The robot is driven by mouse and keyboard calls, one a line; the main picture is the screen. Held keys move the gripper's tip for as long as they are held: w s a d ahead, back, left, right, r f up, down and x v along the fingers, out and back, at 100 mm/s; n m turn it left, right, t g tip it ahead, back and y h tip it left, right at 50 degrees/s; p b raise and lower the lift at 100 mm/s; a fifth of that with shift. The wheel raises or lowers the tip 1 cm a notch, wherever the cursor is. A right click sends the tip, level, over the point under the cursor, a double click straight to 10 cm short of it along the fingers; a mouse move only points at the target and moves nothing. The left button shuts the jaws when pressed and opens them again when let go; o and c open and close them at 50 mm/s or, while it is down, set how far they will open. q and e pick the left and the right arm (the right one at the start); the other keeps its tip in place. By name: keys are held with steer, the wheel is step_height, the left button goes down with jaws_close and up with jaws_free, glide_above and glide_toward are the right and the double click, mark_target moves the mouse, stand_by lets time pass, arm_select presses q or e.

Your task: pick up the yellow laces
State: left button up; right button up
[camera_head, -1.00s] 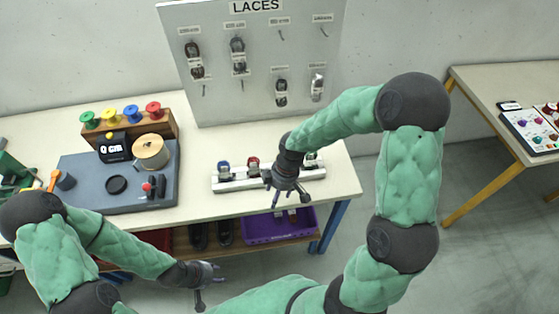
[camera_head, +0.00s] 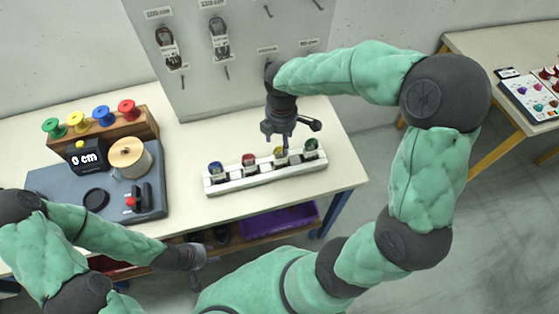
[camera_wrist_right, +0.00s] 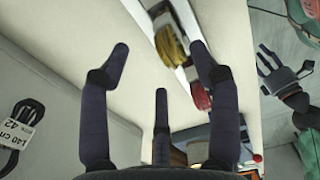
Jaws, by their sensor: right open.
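The yellow laces (camera_head: 280,153) sit in a white rack (camera_head: 235,184) on the table, between red laces (camera_head: 249,160) and green laces (camera_head: 311,146). In the right wrist view the yellow laces (camera_wrist_right: 172,46) show as a wound bundle near the top, beyond the fingers. My right gripper (camera_head: 288,137) is just above the yellow laces, pointing down, and partly covers them. In its wrist view the fingers (camera_wrist_right: 162,70) are spread with nothing between them. My left gripper (camera_head: 207,264) is low in front of the table, fingers apart and empty.
Blue laces (camera_head: 215,169) are at the rack's left end. A pegboard (camera_head: 190,55) with hanging laces stands behind the rack.

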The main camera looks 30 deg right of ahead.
mark_target(280, 154)
step_height(280, 154, down, 3)
steer(key=shift+r+b, duration=0.15)
steer(key=shift+b, duration=0.15)
steer(key=shift+s+a+f+b, duration=0.15)
steer(key=shift+f+b, duration=0.4)
steer(key=shift+f, duration=0.8)
steer(key=shift+a+f+b, duration=0.15)
steer(key=shift+f+b, duration=0.4)
steer(key=shift+f, duration=0.8)
steer(key=shift+r, duration=0.1)
steer(key=c, duration=1.1)
